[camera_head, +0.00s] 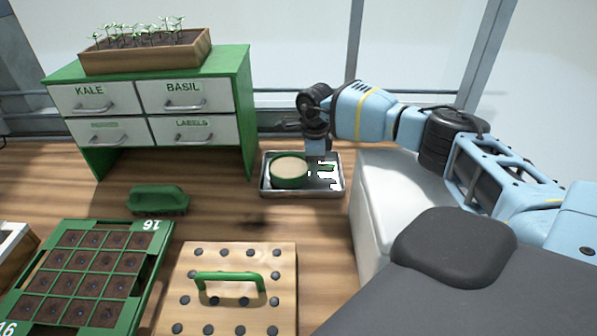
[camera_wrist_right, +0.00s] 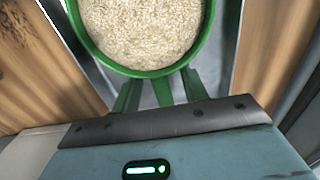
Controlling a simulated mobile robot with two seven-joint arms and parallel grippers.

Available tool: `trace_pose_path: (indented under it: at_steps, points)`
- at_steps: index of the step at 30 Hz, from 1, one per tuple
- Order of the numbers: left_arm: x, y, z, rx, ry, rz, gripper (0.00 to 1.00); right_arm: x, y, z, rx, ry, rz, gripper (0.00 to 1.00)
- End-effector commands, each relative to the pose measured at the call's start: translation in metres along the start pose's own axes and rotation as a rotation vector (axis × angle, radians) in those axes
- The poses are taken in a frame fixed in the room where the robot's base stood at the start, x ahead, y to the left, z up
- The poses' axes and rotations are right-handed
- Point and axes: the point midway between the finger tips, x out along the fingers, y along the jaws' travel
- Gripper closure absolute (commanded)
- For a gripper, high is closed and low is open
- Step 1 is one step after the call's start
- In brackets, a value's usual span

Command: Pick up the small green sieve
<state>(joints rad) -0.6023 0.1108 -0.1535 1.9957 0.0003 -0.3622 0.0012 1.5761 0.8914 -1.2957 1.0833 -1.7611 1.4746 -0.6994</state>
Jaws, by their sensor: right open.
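The small green sieve (camera_head: 288,182) is a round green ring with a beige, grainy surface inside. It sits in the left part of a shallow metal tray (camera_head: 305,193) on the wooden bench. My right gripper (camera_head: 325,170) points down over the right part of the tray, just right of the sieve. In the right wrist view the sieve (camera_wrist_right: 150,71) fills the top middle. The open right gripper (camera_wrist_right: 160,88) shows there as two spread green fingers, their far ends hidden behind the sieve's rim. I cannot tell whether they touch it. My left gripper is out of view.
A green drawer cabinet (camera_head: 246,95) with a seedling box (camera_head: 150,61) on top stands behind left. A white box (camera_head: 385,190) stands right of the metal tray.

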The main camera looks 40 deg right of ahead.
Motion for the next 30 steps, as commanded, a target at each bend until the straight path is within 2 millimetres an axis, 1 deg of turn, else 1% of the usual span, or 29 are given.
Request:
trace_pose_path:
  at_steps: [2, 9, 12, 20, 23, 26, 30]
  points:
    - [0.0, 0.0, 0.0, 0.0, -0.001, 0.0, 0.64, 0.0, 0.0, 0.0, 0.0, 0.0, 0.0, 0.58]
    - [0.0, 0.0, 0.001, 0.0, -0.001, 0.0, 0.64, 0.0, 0.0, 0.0, 0.0, 0.001, 0.0, 0.89]
    - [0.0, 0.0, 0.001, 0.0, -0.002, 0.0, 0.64, 0.0, 0.0, 0.0, 0.0, 0.001, 0.0, 1.0]
    - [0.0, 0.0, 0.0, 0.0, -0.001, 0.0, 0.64, -0.002, 0.0, 0.0, 0.001, 0.0, 0.0, 1.0]
    - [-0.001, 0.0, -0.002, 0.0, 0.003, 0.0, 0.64, -0.005, 0.0, 0.0, 0.001, -0.001, -0.001, 1.0]
    - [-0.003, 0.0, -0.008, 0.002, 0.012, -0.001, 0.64, -0.014, 0.0, 0.0, 0.001, -0.002, -0.002, 1.0]
    - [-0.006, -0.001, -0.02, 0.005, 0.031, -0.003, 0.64, -0.034, -0.001, 0.001, 0.001, -0.006, -0.006, 1.0]
